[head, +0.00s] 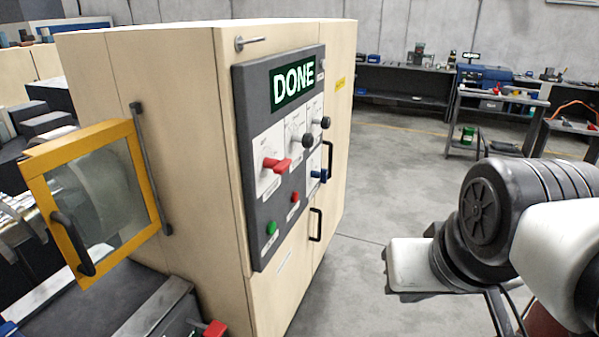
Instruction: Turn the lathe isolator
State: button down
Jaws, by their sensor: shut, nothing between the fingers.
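The lathe cabinet (185,90) carries a dark control panel (252,215) on its front. A red isolator handle (277,164) sits on a white plate at the panel's left and looks roughly level, pointing right. Two dark knobs (307,141) (325,122) and a blue handle (319,174) are to its right. A green button (271,228) and a red button (294,197) are below. A green sign (293,81) on the panel reads "DONE". My arm is at the lower right, well apart from the panel. My gripper's fingers do not show.
A yellow-framed guard (50,190) with a window juts out at the left. Black door handles (316,225) stick out from the cabinet. Benches with tools (495,100) line the back. The floor (370,190) between cabinet and arm is clear.

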aim_at(278, 167)
jog(key=i+l+u, duration=0.45)
jog(key=l+u, duration=0.2)
jog(key=i+l+u, duration=0.2)
jog(key=l+u, duration=0.15)
jog(key=i+l+u, duration=0.1)
jog(key=l+u, duration=0.25)
jog(key=l, duration=0.15)
